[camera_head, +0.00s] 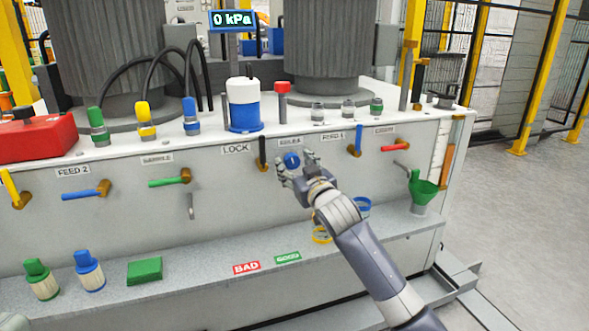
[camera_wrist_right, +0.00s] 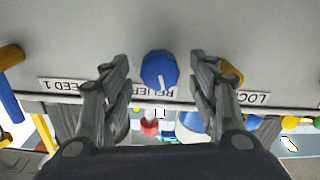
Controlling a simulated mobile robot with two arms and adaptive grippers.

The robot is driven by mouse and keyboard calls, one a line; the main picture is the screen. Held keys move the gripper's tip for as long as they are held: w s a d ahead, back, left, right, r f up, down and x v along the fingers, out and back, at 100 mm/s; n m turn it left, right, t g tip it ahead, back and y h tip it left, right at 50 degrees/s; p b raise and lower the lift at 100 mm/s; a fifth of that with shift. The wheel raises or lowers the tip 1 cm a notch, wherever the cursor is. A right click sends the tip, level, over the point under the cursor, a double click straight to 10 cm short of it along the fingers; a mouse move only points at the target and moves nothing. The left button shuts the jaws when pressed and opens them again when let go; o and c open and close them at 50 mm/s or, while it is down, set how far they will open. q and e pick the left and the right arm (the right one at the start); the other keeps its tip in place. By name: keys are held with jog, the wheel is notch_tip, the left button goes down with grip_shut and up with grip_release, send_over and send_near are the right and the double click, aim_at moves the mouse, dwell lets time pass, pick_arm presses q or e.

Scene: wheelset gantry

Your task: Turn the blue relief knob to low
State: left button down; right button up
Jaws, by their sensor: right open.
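The blue relief knob (camera_head: 292,160) sits on the front panel of the white cabinet, under a small label. In the right wrist view the knob (camera_wrist_right: 159,70) lies between my fingertips, and its white pointer line points toward the relief label (camera_wrist_right: 155,93), which appears upside down. My right gripper (camera_head: 296,164) is open in front of the knob, one finger on each side. The wrist view shows a gap between the knob and both fingers. The fingers hide part of the label. My left gripper is not in view.
A black lever (camera_head: 262,153) beside the lock label (camera_head: 236,149) is close left of the knob. A blue lever (camera_head: 357,140) is to the right. The display (camera_head: 232,19) reads 0 kPa.

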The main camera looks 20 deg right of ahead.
jog(key=shift+w, duration=0.5)
jog(key=c, duration=1.1)
jog(key=shift+o, duration=0.2)
